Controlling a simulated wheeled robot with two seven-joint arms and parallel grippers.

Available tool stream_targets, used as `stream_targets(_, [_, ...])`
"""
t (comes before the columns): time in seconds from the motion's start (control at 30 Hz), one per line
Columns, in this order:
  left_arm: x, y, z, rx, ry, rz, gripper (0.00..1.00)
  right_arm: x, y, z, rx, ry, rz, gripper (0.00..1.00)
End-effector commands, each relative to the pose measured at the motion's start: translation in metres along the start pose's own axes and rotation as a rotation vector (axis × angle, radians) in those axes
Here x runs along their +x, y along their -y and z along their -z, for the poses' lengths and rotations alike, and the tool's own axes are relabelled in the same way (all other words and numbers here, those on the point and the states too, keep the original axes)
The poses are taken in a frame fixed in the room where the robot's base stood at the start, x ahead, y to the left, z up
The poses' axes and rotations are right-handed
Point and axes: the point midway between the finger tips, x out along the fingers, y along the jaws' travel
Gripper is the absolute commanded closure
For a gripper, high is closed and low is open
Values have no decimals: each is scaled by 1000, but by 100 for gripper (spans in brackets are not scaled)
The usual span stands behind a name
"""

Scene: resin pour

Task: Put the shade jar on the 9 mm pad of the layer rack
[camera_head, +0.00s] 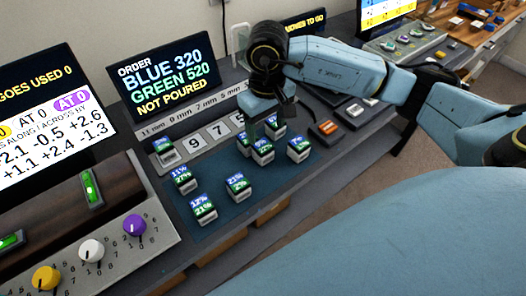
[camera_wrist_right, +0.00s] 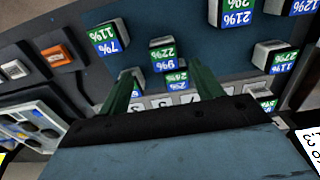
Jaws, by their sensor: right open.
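Several small white jars with blue and green percentage labels stand on a dark blue mat (camera_head: 215,165). The pictures do not mark which is the shade jar. My right gripper (camera_head: 262,130) is open above the back of the mat, over the jar labelled 9% 22% (camera_head: 262,153). In the right wrist view that jar (camera_wrist_right: 165,54) shows between the lines of the green fingers (camera_wrist_right: 163,78), with nothing held. The layer rack (camera_head: 152,130) runs behind the mat. Its 9 pad (camera_head: 195,143) is bare; a jar (camera_head: 160,150) stands at the 11 mm end. My left gripper is out of view.
Other jars stand close by: 7% 11% (camera_head: 299,149), 21% (camera_head: 238,187), 12% 21% (camera_head: 204,209) and 11% 27% (camera_head: 184,180). The order screen (camera_head: 165,78) stands behind the rack. A knob panel (camera_head: 90,235) is at the left; orange and grey buttons (camera_head: 328,127) are at the right.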

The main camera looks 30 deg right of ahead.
Motion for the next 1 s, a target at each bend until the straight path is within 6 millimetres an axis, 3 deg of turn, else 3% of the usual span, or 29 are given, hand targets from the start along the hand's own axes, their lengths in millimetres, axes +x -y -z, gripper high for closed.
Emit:
stream_targets(0.1, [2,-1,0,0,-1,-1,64,19,1,0,1,3,2,35])
stream_targets(0.37, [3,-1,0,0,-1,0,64,39,3,3,1,1,4,35])
stream_targets(0.6, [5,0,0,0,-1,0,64,74,6,10,1,3,4,35])
stream_targets(0.93, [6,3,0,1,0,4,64,80,5,10,1,-2,3,35])
stream_targets(1.0, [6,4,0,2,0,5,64,80,5,10,1,-1,3,42])
